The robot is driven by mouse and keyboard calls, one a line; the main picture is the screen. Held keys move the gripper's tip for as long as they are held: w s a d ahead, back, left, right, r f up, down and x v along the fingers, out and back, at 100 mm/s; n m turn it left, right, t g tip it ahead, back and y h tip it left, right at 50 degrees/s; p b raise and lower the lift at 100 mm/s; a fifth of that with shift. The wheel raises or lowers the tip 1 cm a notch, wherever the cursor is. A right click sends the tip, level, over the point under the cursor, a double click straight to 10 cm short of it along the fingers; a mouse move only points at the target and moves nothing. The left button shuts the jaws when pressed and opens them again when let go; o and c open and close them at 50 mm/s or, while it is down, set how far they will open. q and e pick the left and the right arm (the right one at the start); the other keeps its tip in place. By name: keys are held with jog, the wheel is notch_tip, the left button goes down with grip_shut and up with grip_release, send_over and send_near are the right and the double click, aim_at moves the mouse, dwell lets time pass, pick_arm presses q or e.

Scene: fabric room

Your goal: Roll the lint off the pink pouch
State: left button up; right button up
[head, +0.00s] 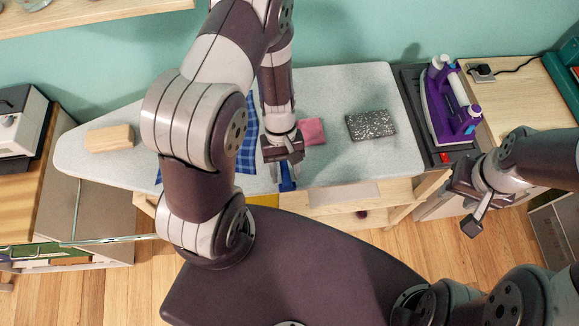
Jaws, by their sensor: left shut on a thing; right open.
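The pink pouch (312,131) lies on the ironing board, just right of my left gripper. My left gripper (284,161) is shut on the lint roller (287,180), whose blue handle shows below the jaws near the board's front edge. The rest of the roller is hidden by the gripper. I cannot tell whether it touches the board. Any lint on the pouch is too small to make out. My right gripper (473,207) is open and empty, off the board at the lower right.
On the ironing board (340,90) lie a speckled grey pouch (371,124), a blue checked cloth (247,148) partly behind my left arm, and a wooden block (109,138). A purple iron (448,100) stands right of the board. The board's back right is clear.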

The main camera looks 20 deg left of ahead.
pick_arm(q)
jog(key=shift+r, duration=0.1)
notch_tip(320, 180, up, 6)
jog(key=p, duration=0.6)
dwell(0.3)
jog(key=shift+s+d, duration=0.1)
jog(key=shift+s, duration=0.1)
jog(key=w+a+b, duration=0.1)
jog(key=w+b, duration=0.1)
jog(key=w, duration=0.4)
jog(key=w+a+r+m+b, duration=0.1)
jog(key=w+b, duration=0.2)
jog(key=w, duration=0.4)
jog(key=shift+w+a, duration=0.15)
jog(key=shift+a, duration=0.1)
